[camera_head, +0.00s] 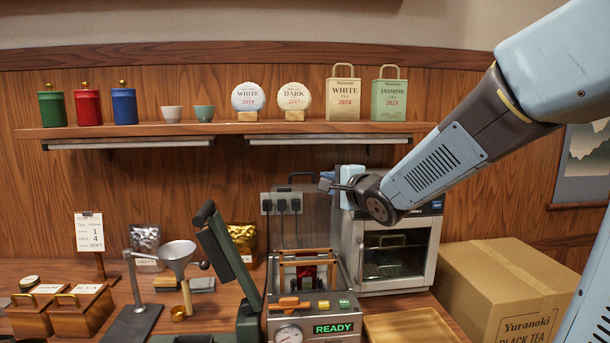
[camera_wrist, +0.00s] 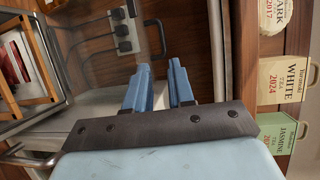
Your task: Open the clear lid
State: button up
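The clear lid (camera_head: 312,232) is a see-through pane that stands raised, roughly upright, at the back of the machine (camera_head: 300,305) with the lit READY display. Its faint outline is hard to trace. Its dark handle (camera_head: 301,175) is at the upper edge, and it also shows in the wrist view as a black loop (camera_wrist: 160,38). My gripper (camera_head: 326,182) is just right of the handle, at about its height. In the wrist view its two blue fingers (camera_wrist: 160,66) are apart with nothing between them, and the handle lies beyond the tips, not held.
A wooden frame with a red item (camera_head: 305,272) sits in the machine. A dark green lever (camera_head: 228,255) stands to its left. A steel oven (camera_head: 395,250) and a cardboard box (camera_head: 505,290) are on the right. A shelf (camera_head: 230,128) with tea goods runs above.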

aim_at(301, 174)
jog(key=x, duration=1.4)
jog(key=shift+d+r, duration=0.1)
grip_shut()
dwell(0.4)
